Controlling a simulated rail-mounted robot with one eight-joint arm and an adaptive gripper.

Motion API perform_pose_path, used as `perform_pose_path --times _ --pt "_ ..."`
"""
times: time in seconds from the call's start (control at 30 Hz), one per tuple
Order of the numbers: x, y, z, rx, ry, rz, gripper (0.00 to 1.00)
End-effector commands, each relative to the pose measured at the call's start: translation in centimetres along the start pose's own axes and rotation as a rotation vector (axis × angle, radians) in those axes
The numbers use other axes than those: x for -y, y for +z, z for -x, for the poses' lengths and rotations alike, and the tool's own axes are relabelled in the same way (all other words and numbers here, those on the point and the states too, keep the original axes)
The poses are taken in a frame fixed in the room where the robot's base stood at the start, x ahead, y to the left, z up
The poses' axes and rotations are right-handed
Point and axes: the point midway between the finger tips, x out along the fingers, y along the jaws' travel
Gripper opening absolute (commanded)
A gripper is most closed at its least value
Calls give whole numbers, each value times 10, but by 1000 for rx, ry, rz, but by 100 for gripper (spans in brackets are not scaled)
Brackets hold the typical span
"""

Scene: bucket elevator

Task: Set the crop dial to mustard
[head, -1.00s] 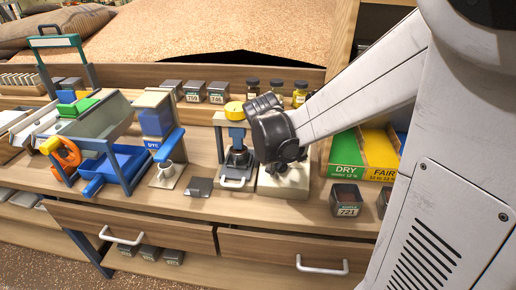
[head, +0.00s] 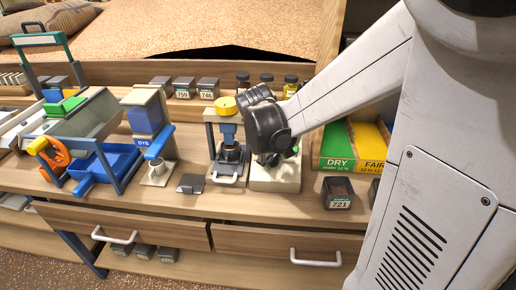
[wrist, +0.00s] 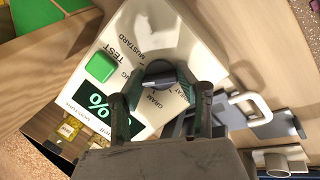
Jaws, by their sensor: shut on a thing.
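The cream meter box (head: 275,182) stands on the bench, below my gripper (head: 270,158) in the head view. In the wrist view its face (wrist: 193,35) shows a green TEST button (wrist: 101,67), a dark display with a green % sign (wrist: 93,108) and a round dark crop dial (wrist: 158,73). Printed words lie around the dial; MUSTARD and GRAM are legible, the others are partly hidden. My gripper's two fingers (wrist: 158,95) are shut on the dial, one at each side. The dial's knob bar shows between them, but I cannot tell which word it points to.
A press-like device with a yellow top (head: 224,105) stands close to the left of the meter. The green DRY tray (head: 338,148) and a sample tin marked 721 (head: 338,192) lie to the right. Small dark bottles (head: 266,80) stand behind.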

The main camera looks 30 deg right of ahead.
Motion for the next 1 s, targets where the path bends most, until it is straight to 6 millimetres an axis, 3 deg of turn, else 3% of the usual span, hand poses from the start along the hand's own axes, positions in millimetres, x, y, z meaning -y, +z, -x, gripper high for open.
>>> perform_pose_path --times 0.5,1.0 --pt "-1 0 0 1 -93 -437 7" --pt "-2 1 0 0 -137 -653 7"
